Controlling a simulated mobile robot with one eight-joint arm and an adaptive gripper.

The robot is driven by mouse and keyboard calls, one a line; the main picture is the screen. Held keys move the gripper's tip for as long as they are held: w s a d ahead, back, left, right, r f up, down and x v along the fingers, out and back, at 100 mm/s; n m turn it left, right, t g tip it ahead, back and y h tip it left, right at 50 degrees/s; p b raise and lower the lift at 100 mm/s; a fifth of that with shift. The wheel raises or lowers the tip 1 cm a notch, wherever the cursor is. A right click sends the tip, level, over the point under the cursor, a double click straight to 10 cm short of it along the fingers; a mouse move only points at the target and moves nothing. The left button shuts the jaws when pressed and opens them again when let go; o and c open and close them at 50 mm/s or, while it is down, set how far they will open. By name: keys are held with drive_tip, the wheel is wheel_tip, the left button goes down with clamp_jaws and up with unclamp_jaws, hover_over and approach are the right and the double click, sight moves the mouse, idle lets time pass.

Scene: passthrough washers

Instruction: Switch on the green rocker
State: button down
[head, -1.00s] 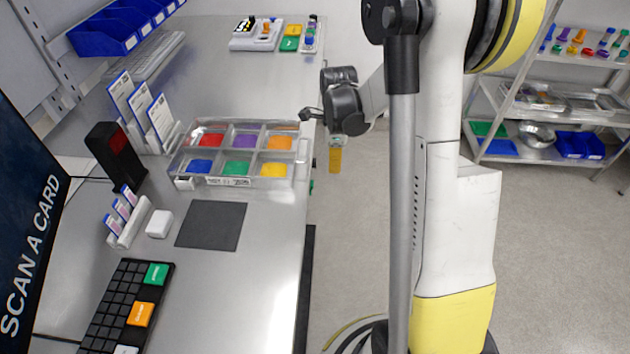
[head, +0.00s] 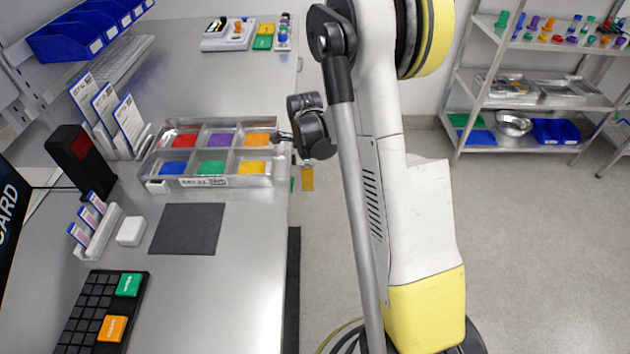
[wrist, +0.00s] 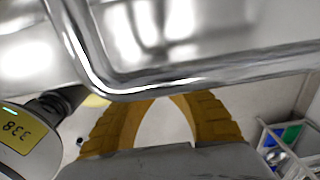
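My gripper (head: 307,178) hangs just past the table's right edge, beside the sorting tray (head: 165,184). In the wrist view its yellow fingers (wrist: 165,100) curve together and look shut, with nothing seen between them; a metal rail crosses close to their tips. A small green part (head: 291,184) shows at the table's edge beside my gripper; I cannot tell if it is the green rocker. A green square (head: 262,43) also lies at the table's far end, below a yellow one, too small to tell as a rocker. No switch position is readable.
The metal table (head: 250,290) carries a dark mat (head: 186,229), a black keypad (head: 88,310), a white block (head: 130,231) and card holders. A shelf rack (head: 540,100) stands to the right. Clear floor lies between it and my arm.

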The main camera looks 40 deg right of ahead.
drive_tip(key=shift+w+a+r, duration=0.35)
drive_tip(key=shift+w+a, duration=0.1)
drive_tip(key=shift+a, duration=0.3)
drive_tip(key=shift+w+a+r, duration=0.3)
drive_tip(key=shift+a+r, duration=0.05)
drive_tip(key=shift+a, duration=0.15)
drive_tip(key=shift+r+p, duration=0.55)
drive_tip(key=shift+r, duration=0.25)
drive_tip(key=shift+d, duration=0.1)
